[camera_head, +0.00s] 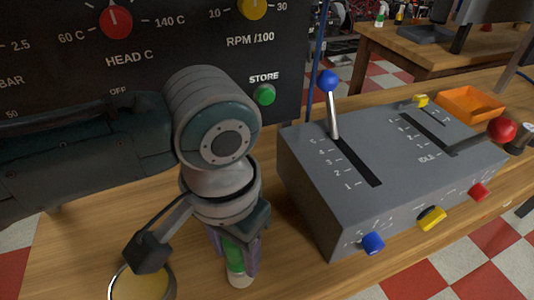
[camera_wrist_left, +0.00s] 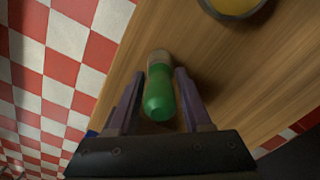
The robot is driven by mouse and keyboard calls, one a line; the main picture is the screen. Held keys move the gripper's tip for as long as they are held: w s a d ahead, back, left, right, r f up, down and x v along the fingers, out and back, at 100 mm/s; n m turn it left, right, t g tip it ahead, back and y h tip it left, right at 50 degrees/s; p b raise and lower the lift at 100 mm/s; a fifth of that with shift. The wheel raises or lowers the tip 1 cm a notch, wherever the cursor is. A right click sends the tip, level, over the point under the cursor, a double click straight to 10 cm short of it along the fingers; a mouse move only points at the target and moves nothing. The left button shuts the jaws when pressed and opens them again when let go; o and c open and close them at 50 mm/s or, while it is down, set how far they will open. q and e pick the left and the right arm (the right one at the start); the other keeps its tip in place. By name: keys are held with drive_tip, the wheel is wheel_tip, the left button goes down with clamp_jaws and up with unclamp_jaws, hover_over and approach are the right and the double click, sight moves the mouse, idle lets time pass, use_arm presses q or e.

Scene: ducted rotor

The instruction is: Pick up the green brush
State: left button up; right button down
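The green brush (camera_head: 235,260) is upright or nearly so at the front of the wooden table, partly hidden by my left gripper in the head view. In the left wrist view the green brush (camera_wrist_left: 160,92) shows a rounded green end toward the camera and a pale beige end farther off. My left gripper (camera_head: 238,262) points down with its purple fingers on either side of the brush. In the left wrist view my left gripper (camera_wrist_left: 160,75) looks open, with narrow gaps between fingers and brush. My right gripper is not in view.
A grey control box (camera_head: 390,180) with levers and coloured knobs stands to the right of the gripper. A dark panel (camera_head: 180,40) with dials stands behind. A round dish with yellow contents (camera_head: 142,284) sits left of the brush. An orange tray (camera_head: 470,104) is farther back.

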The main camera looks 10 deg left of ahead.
use_arm(q)
clamp_jaws()
drive_tip(key=shift+r, duration=0.1)
idle(0.3)
